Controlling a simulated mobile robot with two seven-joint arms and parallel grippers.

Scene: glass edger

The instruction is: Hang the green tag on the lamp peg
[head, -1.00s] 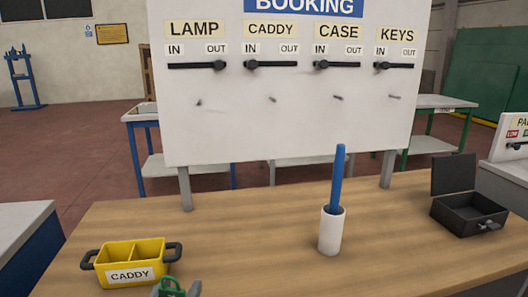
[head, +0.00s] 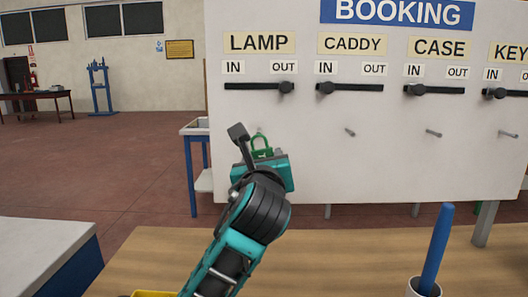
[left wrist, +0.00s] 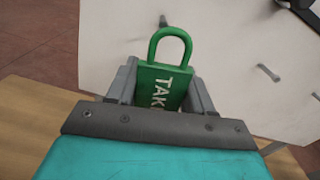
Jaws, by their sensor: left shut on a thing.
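The green tag (left wrist: 165,84), a padlock-shaped piece with a loop on top and white lettering, is held between the fingers of my left gripper (left wrist: 162,92). In the head view its green loop (head: 262,143) shows above the gripper (head: 262,158), in front of the board's left part. The lamp peg (head: 259,131) is a small dark stub under the LAMP label, just above the loop in the picture. I cannot tell the depth gap between them. In the left wrist view a peg (left wrist: 268,72) stands right of the tag, apart from it. My right gripper is not in view.
The white booking board (head: 390,170) carries sliders and other pegs, including the caddy peg (head: 350,132) to the right. A blue-handled tool (head: 437,248) stands in a white holder (head: 412,289) on the wooden table (head: 340,258). The yellow caddy (head: 155,294) barely shows at the bottom edge.

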